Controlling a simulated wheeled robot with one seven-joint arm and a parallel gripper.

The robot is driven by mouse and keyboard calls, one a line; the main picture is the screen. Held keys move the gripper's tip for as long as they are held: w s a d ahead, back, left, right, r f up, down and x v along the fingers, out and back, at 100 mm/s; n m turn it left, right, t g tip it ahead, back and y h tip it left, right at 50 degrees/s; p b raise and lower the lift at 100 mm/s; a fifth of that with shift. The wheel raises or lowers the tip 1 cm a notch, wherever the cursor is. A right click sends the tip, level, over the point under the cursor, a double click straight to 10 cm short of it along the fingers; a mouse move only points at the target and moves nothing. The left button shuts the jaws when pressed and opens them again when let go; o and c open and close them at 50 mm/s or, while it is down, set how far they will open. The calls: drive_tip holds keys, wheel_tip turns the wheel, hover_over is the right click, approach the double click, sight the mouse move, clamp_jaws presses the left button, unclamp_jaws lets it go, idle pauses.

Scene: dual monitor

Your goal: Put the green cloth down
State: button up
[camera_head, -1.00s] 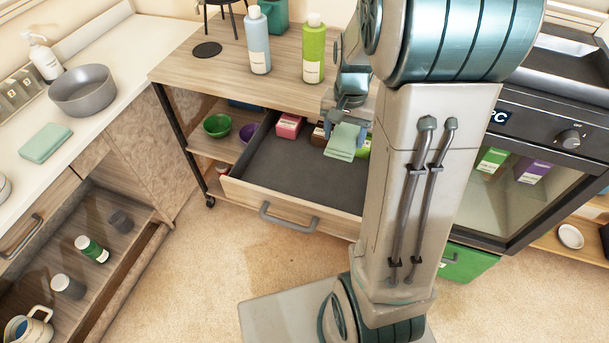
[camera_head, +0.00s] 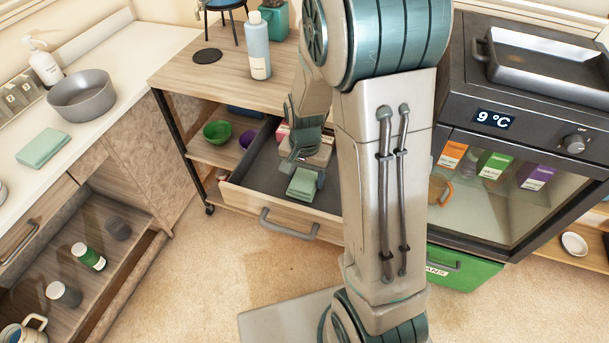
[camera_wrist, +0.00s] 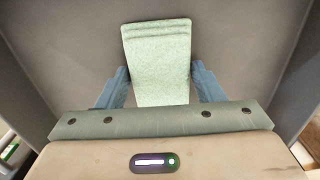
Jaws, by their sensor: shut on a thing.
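The green cloth (camera_head: 302,184) is a pale green folded piece, held at the tip of my gripper (camera_head: 305,166) in or just over the open drawer (camera_head: 240,186). In the wrist view the cloth (camera_wrist: 157,50) sticks out flat between the two blue fingers of my gripper (camera_wrist: 158,88), which are shut on it. The grey drawer floor (camera_wrist: 235,35) shows behind it. I cannot tell whether the cloth touches the drawer floor. My arm hides the drawer's right part.
A second folded green cloth (camera_head: 43,148) lies on the left counter beside a grey pot (camera_head: 82,95). A pink box (camera_head: 282,133) is at the drawer's back. The drawer's front wall (camera_head: 270,213) stands near the cloth. Bare drawer floor lies left of my gripper.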

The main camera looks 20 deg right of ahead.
sight(305, 177)
drive_tip(key=shift+f, duration=0.15)
drive_tip(key=o, duration=0.9)
drive_tip(key=shift+o, duration=0.2)
wheel_tip(305, 177, up, 12)
drive_tip(key=p, duration=0.2)
drive_tip(key=s+r+n+t, duration=0.1)
drive_tip(key=s+r+n, duration=0.2)
drive_tip(key=s, duration=0.4)
drive_tip(key=s+r+n+t, duration=0.1)
drive_tip(key=s+r+n, duration=0.2)
drive_tip(key=s, duration=0.3)
drive_tip(key=shift+s+a+n, duration=0.15)
drive_tip(key=shift+s+n, duration=0.2)
drive_tip(key=shift+n, duration=0.25)
